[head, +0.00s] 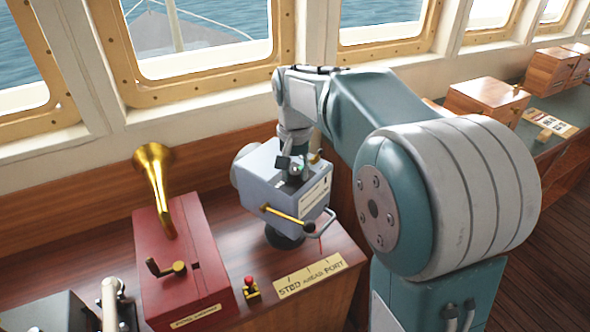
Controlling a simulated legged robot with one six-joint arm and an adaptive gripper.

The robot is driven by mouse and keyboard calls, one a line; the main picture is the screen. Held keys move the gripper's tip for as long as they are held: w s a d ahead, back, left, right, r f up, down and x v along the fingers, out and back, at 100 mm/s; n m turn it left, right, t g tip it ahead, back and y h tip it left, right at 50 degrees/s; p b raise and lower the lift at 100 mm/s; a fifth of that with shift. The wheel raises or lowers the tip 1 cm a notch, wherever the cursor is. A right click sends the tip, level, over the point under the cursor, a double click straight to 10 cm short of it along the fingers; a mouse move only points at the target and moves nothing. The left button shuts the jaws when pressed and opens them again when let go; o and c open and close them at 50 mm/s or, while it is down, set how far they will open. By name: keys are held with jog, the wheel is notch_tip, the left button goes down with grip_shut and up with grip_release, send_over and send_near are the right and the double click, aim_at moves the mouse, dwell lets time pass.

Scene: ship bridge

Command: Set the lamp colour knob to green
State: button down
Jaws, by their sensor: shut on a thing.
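The signal lamp (278,185) is a grey-blue box on a dark round foot, on the wooden console. It has a brass lever (283,215) and a pale label on its near side. My gripper (294,172) reaches down onto the lamp's top face and is shut there on the colour knob. The fingers hide most of the knob, so its pointer and the colour it is set to cannot be read. A small greenish spot shows between the fingers; I cannot tell what it is.
A red box (185,265) with a brass horn (156,185) and crank stands left of the lamp. Windows (200,40) line the back. Wooden boxes (488,98) stand on the right counter.

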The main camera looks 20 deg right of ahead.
aim_at(293, 171)
jog(key=shift+f+m, duration=0.1)
jog(key=shift+m, duration=1)
jog(key=shift+c, duration=1.7)
grip_release()
jog(key=shift+a, duration=0.1)
notch_tip(293, 171, up, 12)
